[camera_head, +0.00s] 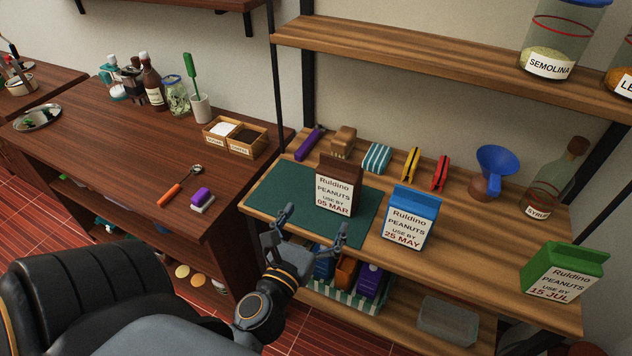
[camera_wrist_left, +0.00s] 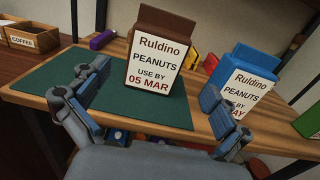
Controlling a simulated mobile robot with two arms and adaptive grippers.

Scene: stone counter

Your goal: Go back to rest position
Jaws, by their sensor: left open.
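My left gripper (camera_head: 313,228) is open and empty in front of the shelf board's front edge. It also shows in the left wrist view (camera_wrist_left: 145,100), its fingers apart. A brown Ruldino peanuts carton (camera_head: 339,184), marked 05 MAR, stands upright on the green mat (camera_head: 278,203), beyond the fingers and apart from them. In the left wrist view the same carton (camera_wrist_left: 158,62) stands between and behind the fingertips. A blue carton (camera_head: 411,217), marked 25 MAY, stands right of the mat. A green carton (camera_head: 564,272), marked 15 JUL, stands at the far right. My right gripper is not in view.
A striped basket (camera_head: 342,299) with several packets and a clear tub (camera_head: 447,322) sit on the lower shelf. A blue funnel (camera_head: 494,170) and a syrup bottle (camera_head: 556,180) stand at the back right. The wooden table (camera_head: 120,160) on the left holds an orange-handled tool (camera_head: 177,188).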

